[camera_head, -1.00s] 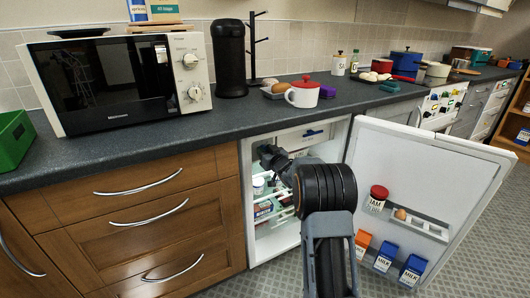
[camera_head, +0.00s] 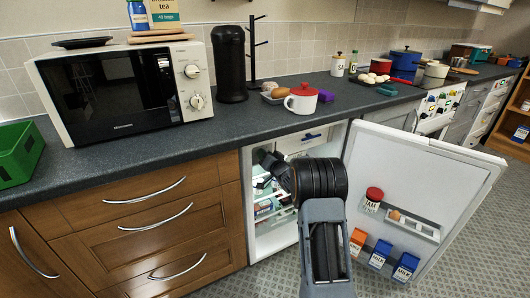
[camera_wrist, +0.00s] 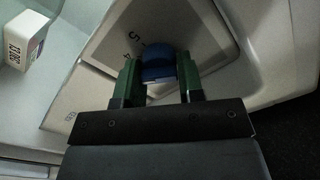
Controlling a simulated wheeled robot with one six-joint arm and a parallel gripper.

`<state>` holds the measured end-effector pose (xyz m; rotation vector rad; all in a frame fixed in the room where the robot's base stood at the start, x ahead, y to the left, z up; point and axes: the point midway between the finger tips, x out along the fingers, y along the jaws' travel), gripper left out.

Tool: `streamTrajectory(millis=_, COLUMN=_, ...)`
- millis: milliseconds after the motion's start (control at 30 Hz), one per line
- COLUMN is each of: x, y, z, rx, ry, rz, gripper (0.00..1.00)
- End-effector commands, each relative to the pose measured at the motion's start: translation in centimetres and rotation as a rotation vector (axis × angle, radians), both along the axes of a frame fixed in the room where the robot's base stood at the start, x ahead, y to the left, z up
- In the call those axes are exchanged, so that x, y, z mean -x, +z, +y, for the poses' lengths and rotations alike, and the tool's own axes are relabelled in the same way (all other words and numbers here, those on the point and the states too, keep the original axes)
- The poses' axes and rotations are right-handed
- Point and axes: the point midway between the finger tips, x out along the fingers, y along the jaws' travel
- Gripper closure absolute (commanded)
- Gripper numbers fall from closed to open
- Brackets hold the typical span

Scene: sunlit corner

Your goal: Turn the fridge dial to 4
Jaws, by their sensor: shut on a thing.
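The fridge dial (camera_wrist: 157,55) is a blue knob on a pale grey panel (camera_wrist: 195,22) with printed digits, one of which looks like a 5. The dial's exact setting cannot be read. In the wrist view my gripper (camera_wrist: 158,72) has its two green fingers on either side of the knob, shut on it. In the head view my gripper (camera_head: 268,168) reaches into the open fridge (camera_head: 296,143), near its upper left inside. The dial is not made out there, and my arm covers much of the interior.
The fridge door (camera_head: 455,175) stands wide open at the right, with a jam jar (camera_head: 373,198) and cartons (camera_head: 380,254) on its shelves. A white carton (camera_wrist: 22,38) is left of the panel. The worktop (camera_head: 250,115) runs above; wooden drawers (camera_head: 150,225) are at left.

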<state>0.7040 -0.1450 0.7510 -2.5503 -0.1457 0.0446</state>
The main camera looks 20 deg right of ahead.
Motion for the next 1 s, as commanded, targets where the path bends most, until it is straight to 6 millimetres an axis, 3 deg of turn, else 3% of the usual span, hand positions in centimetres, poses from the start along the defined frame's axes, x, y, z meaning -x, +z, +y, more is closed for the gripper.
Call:
streamTrajectory(millis=400, x=0.00, y=0.01, z=-0.07, rx=-0.173, ry=-0.001, rz=0.019, gripper=0.89)
streamTrajectory(millis=967, x=0.00, y=-0.06, z=-0.08, rx=-0.198, ry=-0.001, rz=0.022, gripper=0.89)
streamTrajectory(millis=1000, x=0.00, y=-0.06, z=-0.08, rx=-0.198, ry=-0.001, rz=0.022, gripper=0.61)
